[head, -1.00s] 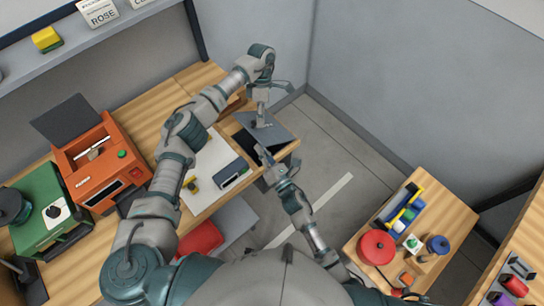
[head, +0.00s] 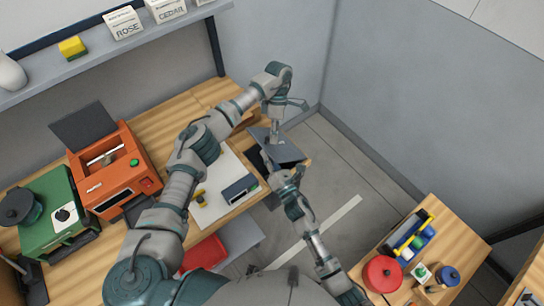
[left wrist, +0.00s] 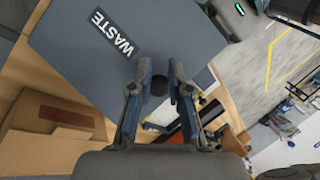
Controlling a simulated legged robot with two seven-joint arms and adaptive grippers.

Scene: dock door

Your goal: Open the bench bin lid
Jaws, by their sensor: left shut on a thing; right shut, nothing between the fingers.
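The bench bin lid (head: 289,153) is a dark grey plate at the right end of the wooden bench. It looks tilted, with a dark gap (head: 257,161) showing along its left side. In the left wrist view the lid (left wrist: 75,55) carries a WASTE label (left wrist: 111,33). My left gripper (head: 275,138) reaches down onto the lid from above. Its fingers (left wrist: 160,72) are closed around the lid's dark round knob (left wrist: 158,86). My right gripper (head: 272,168) is shut and empty, close to the lid's near edge; I cannot tell whether it touches.
An orange machine (head: 116,172) and a green machine (head: 57,215) stand on the bench to the left. A white sheet with a dark blue box (head: 240,189) lies left of the bin. A side table (head: 462,236) holds a red round container (head: 382,274). Floor between is clear.

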